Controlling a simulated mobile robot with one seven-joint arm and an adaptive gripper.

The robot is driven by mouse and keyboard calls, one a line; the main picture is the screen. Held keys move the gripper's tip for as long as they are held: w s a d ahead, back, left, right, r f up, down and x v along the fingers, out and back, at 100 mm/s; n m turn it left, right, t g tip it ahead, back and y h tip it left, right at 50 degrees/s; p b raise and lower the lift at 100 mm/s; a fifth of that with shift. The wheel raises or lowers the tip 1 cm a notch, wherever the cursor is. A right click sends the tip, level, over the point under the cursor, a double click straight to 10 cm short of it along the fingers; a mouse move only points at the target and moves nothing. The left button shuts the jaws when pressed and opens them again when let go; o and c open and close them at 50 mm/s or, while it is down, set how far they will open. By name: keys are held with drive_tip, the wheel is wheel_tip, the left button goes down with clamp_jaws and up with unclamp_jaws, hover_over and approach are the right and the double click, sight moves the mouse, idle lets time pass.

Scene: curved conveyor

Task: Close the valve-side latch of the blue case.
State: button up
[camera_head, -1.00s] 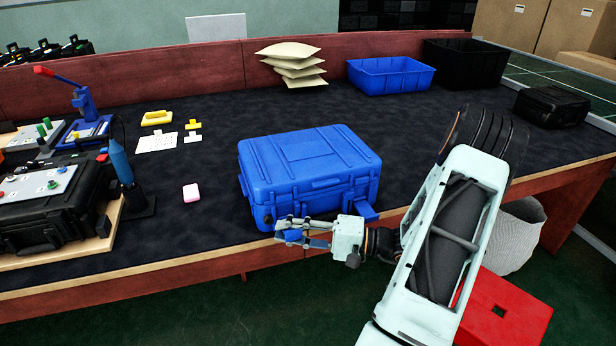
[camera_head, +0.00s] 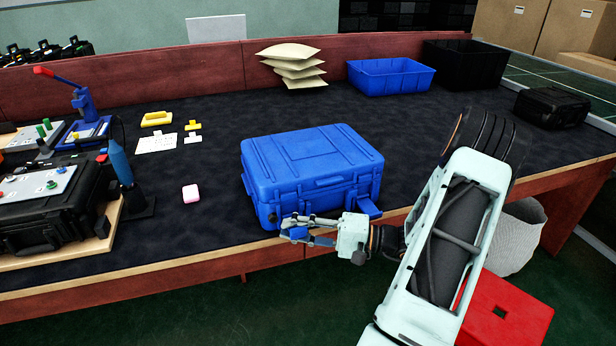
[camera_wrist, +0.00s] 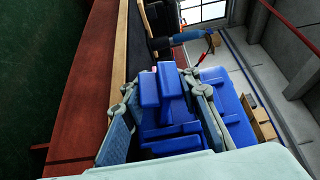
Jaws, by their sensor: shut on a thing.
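The blue case (camera_head: 312,160) stands lid shut at the front edge of the dark-topped table. Its front faces my arm. My gripper (camera_head: 290,229) is at the left part of that front, its fingers pointing left. In the wrist view my gripper (camera_wrist: 158,88) has a finger on either side of a blue latch piece (camera_wrist: 170,82) and is shut on it. Another blue latch flap (camera_head: 368,208) juts out at the case's right front. The fingers partly hide the held latch in the head view, so its exact angle is unclear.
A black case with a panel (camera_head: 45,205) and a blue cylinder on a stand (camera_head: 120,162) are farther left. A blue bin (camera_head: 391,75) and stacked pouches (camera_head: 292,63) stand behind. The tabletop between is clear.

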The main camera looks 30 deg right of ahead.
drive_tip(key=shift+a, duration=1.25)
drive_tip(key=shift+c, duration=0.2)
drive_tip(key=o, duration=2.1)
drive_tip(key=shift+s, duration=0.1)
drive_tip(key=shift+s+d, duration=0.15)
drive_tip(key=shift+s, duration=1.4)
drive_tip(key=shift+s+d, duration=0.1)
drive_tip(key=shift+s, duration=1.4)
